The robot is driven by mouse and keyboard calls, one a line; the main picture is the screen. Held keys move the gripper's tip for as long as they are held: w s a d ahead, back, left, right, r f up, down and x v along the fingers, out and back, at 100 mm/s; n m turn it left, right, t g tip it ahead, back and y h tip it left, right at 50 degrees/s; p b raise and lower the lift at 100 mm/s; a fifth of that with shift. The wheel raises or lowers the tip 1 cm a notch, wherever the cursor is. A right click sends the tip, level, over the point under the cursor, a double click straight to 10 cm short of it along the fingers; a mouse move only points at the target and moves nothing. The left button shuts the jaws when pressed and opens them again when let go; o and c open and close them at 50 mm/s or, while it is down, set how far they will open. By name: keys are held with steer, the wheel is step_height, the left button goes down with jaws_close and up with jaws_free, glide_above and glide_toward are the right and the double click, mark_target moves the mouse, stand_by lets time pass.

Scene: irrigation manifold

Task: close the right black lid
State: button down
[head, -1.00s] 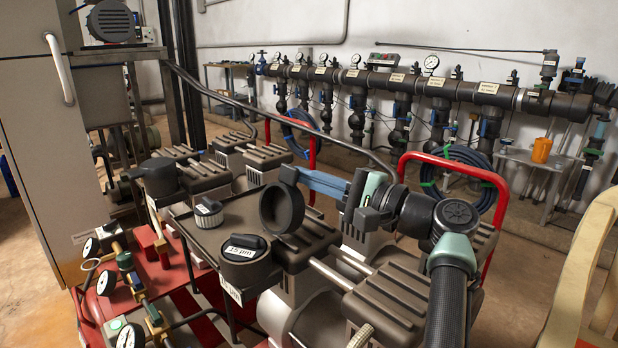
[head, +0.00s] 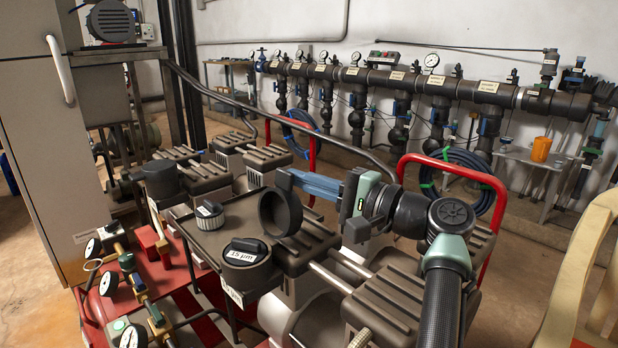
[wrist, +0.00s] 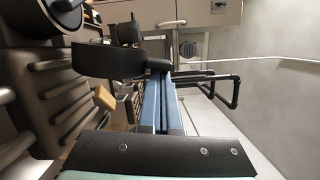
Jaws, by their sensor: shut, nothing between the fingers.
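The right black lid (head: 280,213) is a dark round cap standing tilted up, its hollow side showing, behind and right of a black canister (head: 248,272) labelled 15 µm. In the wrist view the lid (wrist: 105,61) appears as a dark curved band just left of the fingertips. My gripper (head: 284,179) has blue fingers, shut and empty, with their tips at the lid's upper edge. In the wrist view the gripper (wrist: 159,74) reaches the lid's right side; I cannot tell whether they touch.
A ribbed knob (head: 210,214) stands on the dark tray left of the lid. Another black canister (head: 162,180) stands further left. Ribbed motor blocks (head: 390,300) lie below my arm. A red hoop rail (head: 455,166) rises behind my arm. Gauges (head: 108,283) sit at lower left.

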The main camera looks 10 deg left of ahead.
steer(key=shift+s+a+r+n+p, duration=0.35)
steer(key=shift+s+r+n+p, duration=0.2)
steer(key=shift+n+p, duration=0.1)
steer(key=s+a+f+n+t+h, duration=0.1)
steer(key=s+a+f+n+h, duration=0.1)
steer(key=s+n, duration=0.4)
steer(key=s+a+f+n+t+h, duration=0.1)
steer(key=s+a+f+n, duration=0.4)
steer(key=n, duration=0.5)
steer(key=shift+s+a+h+b, duration=0.45)
steer(key=shift+s+a+h, duration=0.2)
steer(key=shift+s+h, duration=0.15)
